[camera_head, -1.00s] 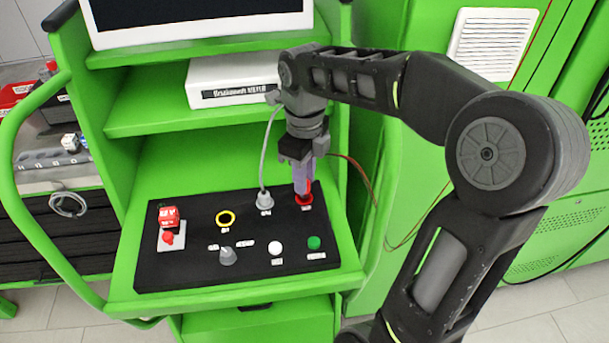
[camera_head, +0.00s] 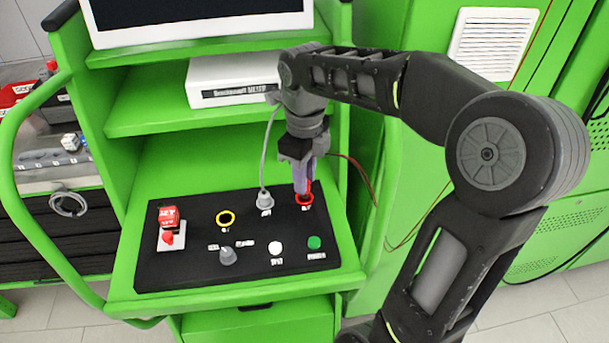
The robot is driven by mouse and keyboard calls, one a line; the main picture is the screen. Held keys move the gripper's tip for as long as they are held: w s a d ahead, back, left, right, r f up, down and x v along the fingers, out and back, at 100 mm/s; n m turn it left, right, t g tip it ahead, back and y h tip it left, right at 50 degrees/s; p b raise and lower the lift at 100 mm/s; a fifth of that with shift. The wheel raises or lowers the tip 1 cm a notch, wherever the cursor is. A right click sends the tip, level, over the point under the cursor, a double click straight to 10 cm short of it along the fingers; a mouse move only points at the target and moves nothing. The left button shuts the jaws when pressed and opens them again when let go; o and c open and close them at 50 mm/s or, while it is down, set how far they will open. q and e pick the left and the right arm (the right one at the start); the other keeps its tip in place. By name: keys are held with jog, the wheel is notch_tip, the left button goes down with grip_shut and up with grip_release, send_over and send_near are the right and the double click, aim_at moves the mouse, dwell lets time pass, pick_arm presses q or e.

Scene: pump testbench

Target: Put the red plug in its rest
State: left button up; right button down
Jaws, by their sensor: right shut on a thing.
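The red plug (camera_head: 311,186) is at the back right of the black panel (camera_head: 190,265), mostly hidden by my fingers. Its red cable runs off to the right. The red ring of its rest (camera_head: 305,200) shows on the panel right below it. My right gripper (camera_head: 302,185) points down over this ring, with its purple fingers shut on the plug. The plug appears upright and at the ring; I cannot tell how deep it sits. My left gripper is not in view.
A grey plug (camera_head: 265,199) with a grey cable stands just left of the red ring. A shelf with a white box (camera_head: 230,80) is above.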

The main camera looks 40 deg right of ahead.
jog(key=shift+f+b, duration=0.9)
jog(key=shift+f, duration=0.2)
dwell(0.3)
jog(key=c, duration=1.2)
grip_release()
jog(key=shift+o, duration=0.7)
jog(key=o, duration=0.3)
